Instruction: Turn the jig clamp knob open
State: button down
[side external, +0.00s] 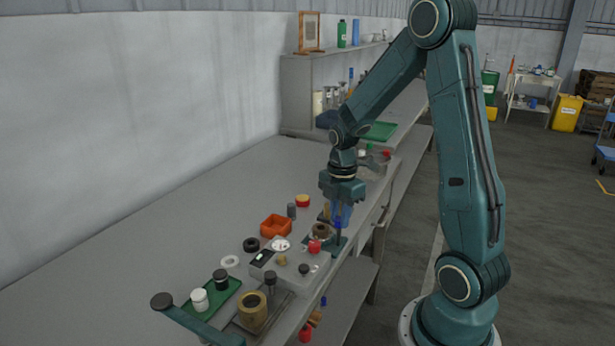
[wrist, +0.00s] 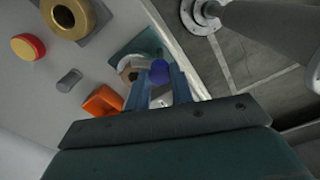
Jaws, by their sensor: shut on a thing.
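The jig has a teal base plate (side external: 339,244), near the bench's front edge, with a brown ring-shaped part (side external: 321,231) on it. The plate (wrist: 146,42) and ring (wrist: 128,70) also show in the wrist view. The clamp knob (wrist: 160,71) is a blue rounded piece beside the ring. My gripper (side external: 340,220) points down over the jig, its blue fingers on both sides of the knob. In the wrist view my gripper (wrist: 161,78) is shut on the knob. The fingers partly hide the knob, and its turn angle cannot be told.
An orange bin (side external: 276,225), a grey cylinder (side external: 291,210) and a red-and-yellow round piece (side external: 302,201) stand close by. A grey instrument box (side external: 290,268) with a red knob (side external: 314,246) is near the jig. A green tray (side external: 217,297) lies farther along. The bench near the wall is clear.

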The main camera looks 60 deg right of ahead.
jog(key=m, duration=0.5)
jog(key=shift+m, duration=0.3)
jog(key=m, duration=0.4)
jog(key=shift+m, duration=0.4)
jog(key=c, duration=1.2)
grip_release()
jog(key=shift+r, duration=0.1)
notch_tip(320, 180, up, 14)
jog(key=shift+a, duration=0.1)
